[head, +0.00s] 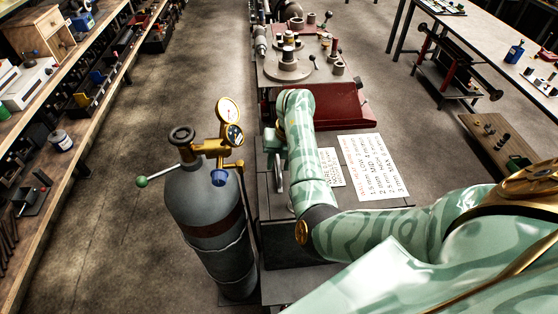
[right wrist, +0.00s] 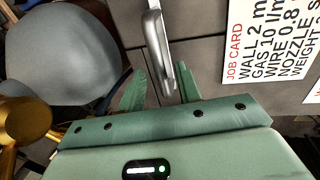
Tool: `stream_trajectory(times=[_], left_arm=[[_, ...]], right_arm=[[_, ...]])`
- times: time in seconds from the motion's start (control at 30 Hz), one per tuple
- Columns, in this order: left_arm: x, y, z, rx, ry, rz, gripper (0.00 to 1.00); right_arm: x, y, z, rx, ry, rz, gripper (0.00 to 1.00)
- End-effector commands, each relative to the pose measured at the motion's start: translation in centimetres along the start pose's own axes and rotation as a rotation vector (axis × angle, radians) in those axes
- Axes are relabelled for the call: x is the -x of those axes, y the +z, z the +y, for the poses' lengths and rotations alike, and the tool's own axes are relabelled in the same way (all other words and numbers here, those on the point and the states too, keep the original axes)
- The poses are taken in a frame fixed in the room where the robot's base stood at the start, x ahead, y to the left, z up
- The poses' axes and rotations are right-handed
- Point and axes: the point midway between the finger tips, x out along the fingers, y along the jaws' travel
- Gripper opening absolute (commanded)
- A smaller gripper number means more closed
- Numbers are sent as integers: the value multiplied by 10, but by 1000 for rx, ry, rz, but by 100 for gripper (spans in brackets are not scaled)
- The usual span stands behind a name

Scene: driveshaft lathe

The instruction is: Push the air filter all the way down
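I cannot pick out a part that is clearly an air filter. A blue knob (head: 218,178) sits on the brass regulator (head: 214,147) of the grey gas cylinder (head: 208,215). My right gripper (head: 270,150) is right of the cylinder, over the grey cabinet (head: 283,262). In the right wrist view my right gripper (right wrist: 162,82) has its fingers apart, with a grey metal handle (right wrist: 155,40) showing between them. I cannot tell whether they touch it. The handle also shows below the gripper in the head view (head: 278,178). My left gripper is not in view.
Printed cards (head: 375,167) lie on the cabinet top, right of my forearm. A red tray (head: 340,108) and a round fixture (head: 288,66) are behind. A long shelf bench (head: 95,85) runs along the left. Open floor (head: 110,200) lies between it and the cylinder.

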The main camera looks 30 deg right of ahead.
Motion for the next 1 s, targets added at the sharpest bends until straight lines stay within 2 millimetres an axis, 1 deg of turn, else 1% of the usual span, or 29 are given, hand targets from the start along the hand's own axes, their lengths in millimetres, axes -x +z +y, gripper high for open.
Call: stream_trajectory(times=[0.07,0.17,0.27,0.37,0.5,0.6,0.7,0.83,1.0], left_arm=[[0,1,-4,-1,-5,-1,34],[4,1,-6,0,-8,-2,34],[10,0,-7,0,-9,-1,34],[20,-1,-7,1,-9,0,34],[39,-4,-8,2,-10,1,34],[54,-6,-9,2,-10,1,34],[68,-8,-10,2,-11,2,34],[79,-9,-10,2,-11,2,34],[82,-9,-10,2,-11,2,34]], right_arm=[[2,1,0,0,-1,-2,34],[10,1,0,-1,-2,-4,34],[28,1,0,-1,-2,-7,34],[55,1,1,-1,-3,-7,34],[97,0,1,-2,-4,-6,34],[124,0,2,-1,-3,-5,34],[145,-1,3,-1,-3,-4,34],[159,-2,2,0,-3,-2,34],[164,-2,2,0,-2,-1,34]])
